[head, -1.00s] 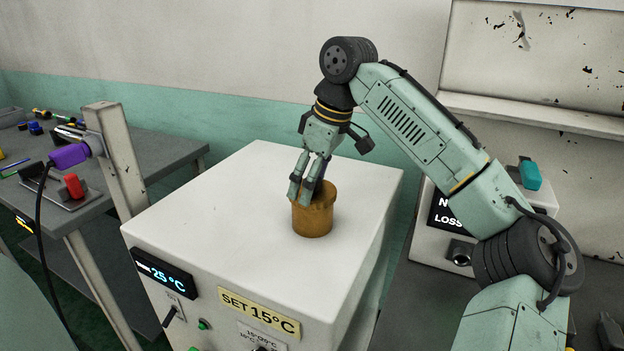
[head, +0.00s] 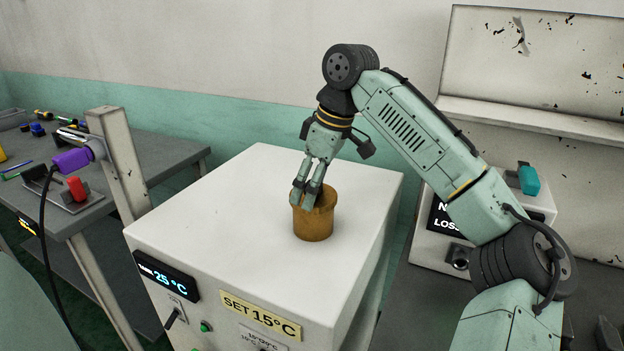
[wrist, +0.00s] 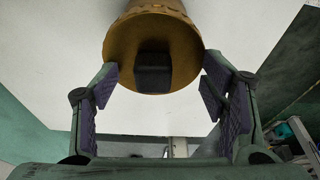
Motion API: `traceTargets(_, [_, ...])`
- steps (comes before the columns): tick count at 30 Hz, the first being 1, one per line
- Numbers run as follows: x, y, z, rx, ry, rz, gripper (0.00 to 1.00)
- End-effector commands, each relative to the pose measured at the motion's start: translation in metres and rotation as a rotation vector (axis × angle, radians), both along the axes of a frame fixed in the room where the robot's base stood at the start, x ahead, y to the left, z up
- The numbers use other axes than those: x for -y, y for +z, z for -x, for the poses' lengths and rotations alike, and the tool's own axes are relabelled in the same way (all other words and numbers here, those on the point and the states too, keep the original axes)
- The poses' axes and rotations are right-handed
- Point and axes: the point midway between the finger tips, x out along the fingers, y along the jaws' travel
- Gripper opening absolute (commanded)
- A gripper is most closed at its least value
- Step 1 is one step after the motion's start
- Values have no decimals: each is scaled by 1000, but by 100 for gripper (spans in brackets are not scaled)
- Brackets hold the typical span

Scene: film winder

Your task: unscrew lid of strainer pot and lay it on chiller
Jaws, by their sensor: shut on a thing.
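The strainer pot (head: 314,224) is a brown round pot standing upright on the white top of the chiller (head: 228,219). My gripper (head: 307,200) reaches down to the pot's top from above and is shut on its lid. In the wrist view the lid (wrist: 120,45) is a brown round face with a black block in its middle. My gripper's (wrist: 157,80) purple-padded fingertips sit at the left and right edges of that face.
The chiller top is bare around the pot, with most room to the left and behind. A grey bench (head: 160,160) with tools and a post holding a purple-handled tool (head: 72,160) stands left. A white device (head: 430,252) stands right, near my arm.

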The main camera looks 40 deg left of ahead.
Motion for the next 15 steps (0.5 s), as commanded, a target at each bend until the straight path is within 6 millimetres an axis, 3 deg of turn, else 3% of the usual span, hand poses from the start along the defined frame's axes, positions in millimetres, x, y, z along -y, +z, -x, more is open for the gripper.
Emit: traceTargets(15, [0,-3,-6,5,214,-5,37])
